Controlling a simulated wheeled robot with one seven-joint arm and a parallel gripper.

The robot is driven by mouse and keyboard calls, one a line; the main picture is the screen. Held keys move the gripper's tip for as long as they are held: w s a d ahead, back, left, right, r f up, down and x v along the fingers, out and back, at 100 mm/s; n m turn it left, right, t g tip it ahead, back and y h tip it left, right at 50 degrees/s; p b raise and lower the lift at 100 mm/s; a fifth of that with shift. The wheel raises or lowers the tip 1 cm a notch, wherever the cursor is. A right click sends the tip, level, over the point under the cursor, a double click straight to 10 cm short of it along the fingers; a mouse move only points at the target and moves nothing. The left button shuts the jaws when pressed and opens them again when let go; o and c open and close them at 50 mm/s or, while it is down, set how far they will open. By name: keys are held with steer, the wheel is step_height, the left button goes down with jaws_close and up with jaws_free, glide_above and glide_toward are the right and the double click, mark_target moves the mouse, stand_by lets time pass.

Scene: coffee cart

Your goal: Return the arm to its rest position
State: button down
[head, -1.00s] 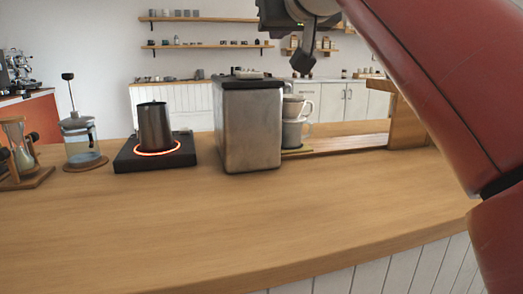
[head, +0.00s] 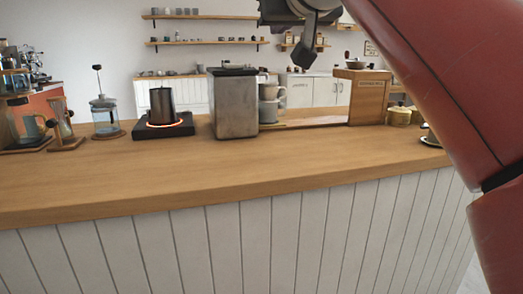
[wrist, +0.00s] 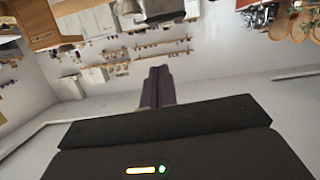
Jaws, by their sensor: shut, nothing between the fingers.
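My gripper (head: 303,55) hangs at the top of the head view, raised above the counter and apart from everything on it. In the wrist view its two fingers (wrist: 157,72) are together with nothing between them. The wrist view looks upside down over the room. My red arm runs down the right side of the head view and hides part of the counter's right end.
The wooden counter (head: 270,170) holds a black kettle (head: 162,105) on a glowing hot plate (head: 180,130), a metal box (head: 236,108), stacked cups (head: 268,102), a French press (head: 104,118) and a wooden box (head: 369,95). The counter's front is clear.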

steer(key=s+d+f+m+g+h, duration=0.1)
steer(key=s+d+f+g, duration=0.2)
steer(key=s+f, duration=0.4)
steer(key=s+d+f+m+g+h, duration=0.1)
steer(key=s+d+f+g, duration=0.2)
steer(key=f, duration=2.1)
steer(key=s+d+f+m+g+h, duration=0.1)
steer(key=s+d+f, duration=0.5)
steer(key=s+f, duration=0.6)
step_height(320, 180, down, 4)
steer(key=shift+f+m+g+h, duration=0.1)
steer(key=shift+m+g+h, duration=0.3)
steer(key=shift+g, duration=0.6)
